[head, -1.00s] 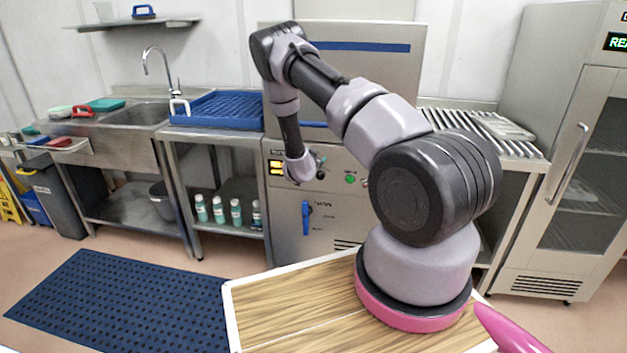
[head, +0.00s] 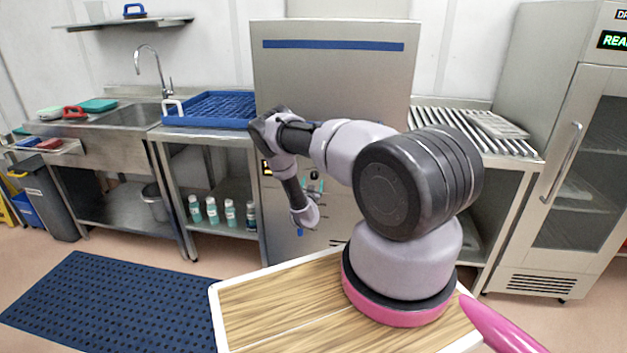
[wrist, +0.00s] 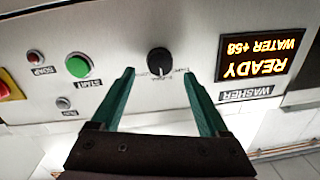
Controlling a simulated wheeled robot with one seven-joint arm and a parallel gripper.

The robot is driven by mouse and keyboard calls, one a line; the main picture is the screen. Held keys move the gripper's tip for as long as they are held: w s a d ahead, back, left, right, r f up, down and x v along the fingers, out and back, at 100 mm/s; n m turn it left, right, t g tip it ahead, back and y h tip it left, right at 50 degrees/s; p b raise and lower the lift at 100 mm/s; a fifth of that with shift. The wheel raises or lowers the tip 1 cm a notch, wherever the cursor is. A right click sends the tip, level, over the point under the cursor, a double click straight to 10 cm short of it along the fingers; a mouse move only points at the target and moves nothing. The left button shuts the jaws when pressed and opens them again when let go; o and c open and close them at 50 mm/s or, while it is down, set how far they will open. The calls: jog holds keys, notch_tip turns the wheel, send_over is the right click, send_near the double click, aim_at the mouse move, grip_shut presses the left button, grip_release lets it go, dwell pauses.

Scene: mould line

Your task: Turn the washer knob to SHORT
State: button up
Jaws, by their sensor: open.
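The washer (head: 335,80) is a steel machine behind my arm in the head view. In the wrist view its panel appears upside down. The black round knob (wrist: 160,61) sits on that panel, with a white mark at its lower side in the picture. Small labels lie around it, too small to read surely. My gripper (wrist: 158,74) is open, with one green finger on each side of the knob in the picture; it seems apart from the knob and grips nothing. In the head view the arm hides the knob, and the gripper (head: 315,186) shows only in part.
In the wrist view, a green START button (wrist: 78,66), a red SOAP button (wrist: 36,57), a grey button (wrist: 64,103) and a red-yellow stop (wrist: 8,86) lie left of the knob. A lit display (wrist: 257,57) reads READY, right of it. A blue rack (head: 212,108) stands left of the washer.

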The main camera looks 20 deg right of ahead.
aim_at(314, 176)
jog(key=shift+x, duration=1.8)
grip_shut()
jog(key=n, duration=0.4)
jog(key=shift+n, duration=2.9)
